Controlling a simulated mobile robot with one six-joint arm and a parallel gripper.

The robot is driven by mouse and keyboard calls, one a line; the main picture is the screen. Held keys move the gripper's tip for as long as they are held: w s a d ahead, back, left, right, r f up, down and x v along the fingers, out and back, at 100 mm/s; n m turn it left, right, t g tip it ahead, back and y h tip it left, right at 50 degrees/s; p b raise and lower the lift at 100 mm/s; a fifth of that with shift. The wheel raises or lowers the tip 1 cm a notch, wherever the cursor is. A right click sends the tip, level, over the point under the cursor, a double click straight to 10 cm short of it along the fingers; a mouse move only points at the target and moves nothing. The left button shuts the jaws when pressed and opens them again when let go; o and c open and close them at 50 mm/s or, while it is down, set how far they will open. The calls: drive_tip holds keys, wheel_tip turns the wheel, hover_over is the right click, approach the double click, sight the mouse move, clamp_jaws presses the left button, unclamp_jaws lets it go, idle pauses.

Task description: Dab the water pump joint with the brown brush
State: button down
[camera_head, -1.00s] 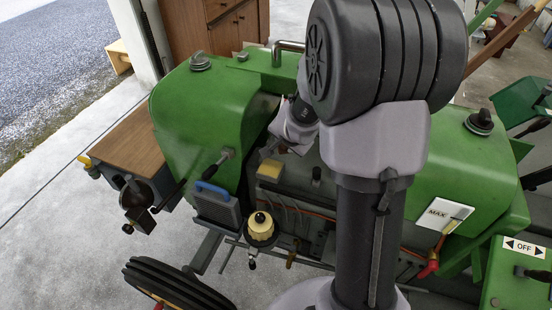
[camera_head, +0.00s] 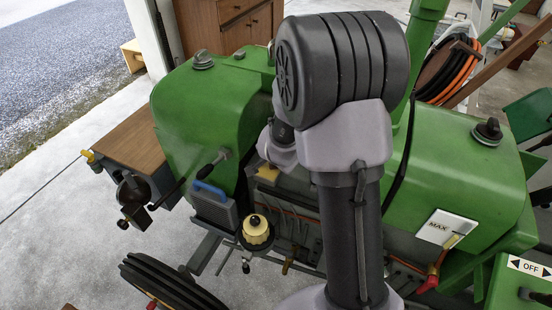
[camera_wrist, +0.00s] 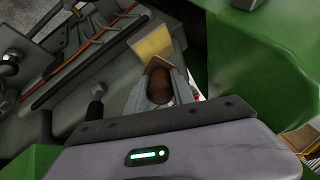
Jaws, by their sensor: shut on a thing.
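In the wrist view my gripper (camera_wrist: 160,78) is shut on the brown brush (camera_wrist: 160,88), which shows as a rounded brown body between the fingers. A pale yellow block (camera_wrist: 152,43) lies just past the fingertips in that view. In the head view the yellow block (camera_head: 267,173) shows beside the engine of the green tractor (camera_head: 198,108). In that view my arm hides my gripper and the brush. I cannot pick out the water pump joint for certain. I cannot tell whether the brush touches anything.
A vise (camera_head: 134,200) is at the left. Open floor (camera_head: 75,235) lies left of the tractor.

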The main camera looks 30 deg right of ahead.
drive_tip(key=shift+d, duration=0.2)
drive_tip(key=shift+w+d+f+p, duration=0.15)
drive_tip(key=shift+w+p, duration=0.1)
drive_tip(key=shift+w, duration=0.15)
drive_tip(key=shift+w+d+f+p, duration=0.1)
drive_tip(key=shift+w+p, duration=0.15)
drive_tip(key=shift+w, duration=0.15)
drive_tip(key=shift+f+b, duration=0.6)
drive_tip(key=shift+b, duration=0.1)
drive_tip(key=shift+r, duration=0.1)
drive_tip(key=shift+w+a+r+p, duration=0.1)
drive_tip(key=shift+w+p, duration=0.1)
drive_tip(key=shift+p, duration=0.25)
drive_tip(key=shift+w+a, duration=0.1)
drive_tip(key=shift+w, duration=0.1)
